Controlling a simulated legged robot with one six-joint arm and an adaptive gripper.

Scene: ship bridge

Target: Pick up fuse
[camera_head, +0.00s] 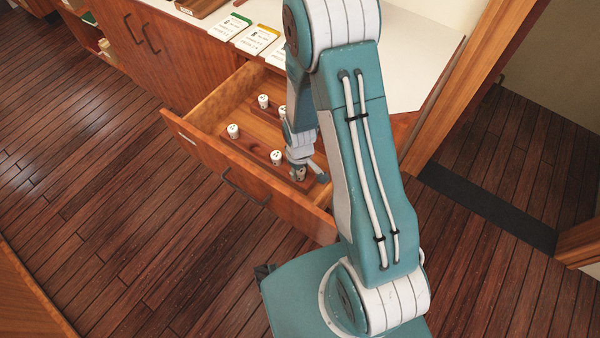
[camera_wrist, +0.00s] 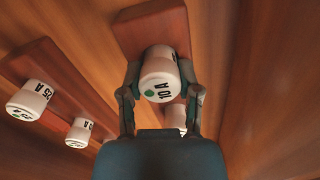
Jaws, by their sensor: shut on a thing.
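My gripper (camera_head: 303,178) reaches down into the open drawer (camera_head: 205,152) at its near right end. In the wrist view my gripper (camera_wrist: 160,95) has its two fingers on either side of a white fuse (camera_wrist: 160,70) marked 10 A with a green dot. The fingers are shut on it. The fuse is at the end of a reddish wooden rack (camera_wrist: 155,27); I cannot tell whether it is lifted clear. In the head view this fuse (camera_head: 299,173) is partly hidden by my fingers.
Other white fuses stand in the drawer, one marked 25 A (camera_wrist: 32,97), another beside it (camera_wrist: 79,132), and one partly hidden behind my gripper (camera_wrist: 175,117). The drawer walls are close. Cards (camera_head: 257,40) lie on the white countertop (camera_head: 420,65) above.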

